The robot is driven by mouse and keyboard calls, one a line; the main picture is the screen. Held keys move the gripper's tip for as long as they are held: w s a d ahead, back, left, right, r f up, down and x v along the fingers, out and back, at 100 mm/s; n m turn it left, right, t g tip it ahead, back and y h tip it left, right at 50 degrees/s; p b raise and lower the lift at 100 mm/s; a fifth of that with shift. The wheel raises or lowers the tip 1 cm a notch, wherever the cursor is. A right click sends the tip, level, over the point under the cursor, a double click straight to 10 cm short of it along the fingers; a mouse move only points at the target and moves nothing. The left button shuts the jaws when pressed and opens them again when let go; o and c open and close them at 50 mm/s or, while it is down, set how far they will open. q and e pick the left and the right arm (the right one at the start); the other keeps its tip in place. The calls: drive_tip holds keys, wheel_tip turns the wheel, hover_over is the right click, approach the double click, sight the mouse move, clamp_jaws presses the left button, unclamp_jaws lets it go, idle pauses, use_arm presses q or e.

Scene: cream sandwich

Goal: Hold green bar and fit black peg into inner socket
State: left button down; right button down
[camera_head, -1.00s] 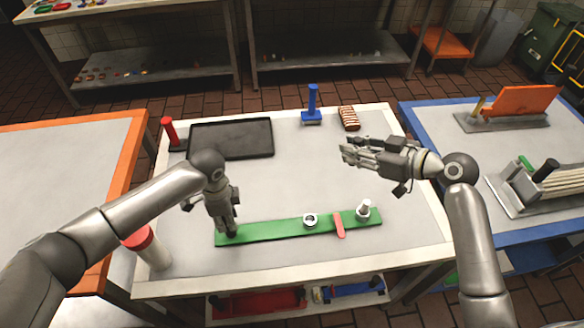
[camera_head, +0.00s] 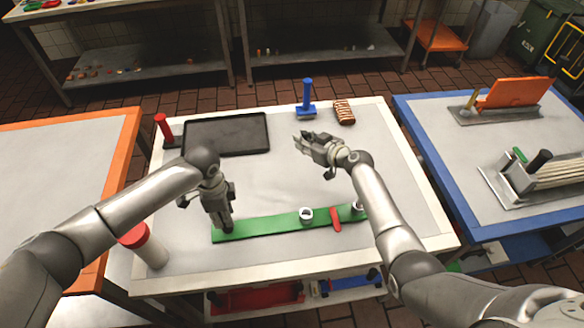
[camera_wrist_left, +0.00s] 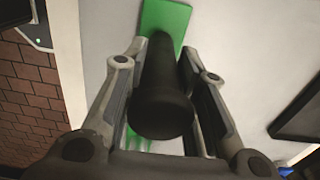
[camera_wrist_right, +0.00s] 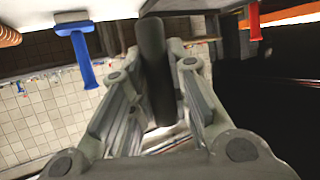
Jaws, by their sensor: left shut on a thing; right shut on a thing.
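The green bar (camera_head: 262,228) lies across the front of the table. It carries a white ring-shaped socket (camera_head: 306,213) near its middle and another pale socket (camera_head: 357,207) at its right end, partly behind my right arm. My left gripper (camera_head: 226,226) points down at the bar's left end. It is shut on a black upright handle (camera_wrist_left: 161,100) there; the bar (camera_wrist_left: 165,20) extends beyond it. My right gripper (camera_head: 303,138) is over the table's back middle, away from the bar. It is shut on a black peg (camera_wrist_right: 155,65), seen between its fingers in the right wrist view.
A red strip (camera_head: 335,219) crosses the bar between the sockets. A dark tray (camera_head: 228,135), a blue-handled tool (camera_head: 307,104) and a striped brown block (camera_head: 344,112) sit at the back. A red-capped white cylinder (camera_head: 145,246) stands front left. The table's middle is clear.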

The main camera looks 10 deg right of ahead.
drive_tip(key=shift+f, duration=3.1)
drive_tip(key=shift+w+d+f, duration=0.1)
drive_tip(key=shift+d+f, duration=0.05)
drive_tip(key=shift+f, duration=0.4)
drive_tip(key=shift+d+f, duration=0.15)
drive_tip(key=shift+f, duration=0.35)
drive_tip(key=shift+a+f, duration=0.35)
drive_tip(key=shift+f, duration=0.1)
drive_tip(key=c, duration=1.4)
unclamp_jaws()
drive_tip(key=shift+o, duration=0.2)
drive_tip(key=shift+d, duration=0.1)
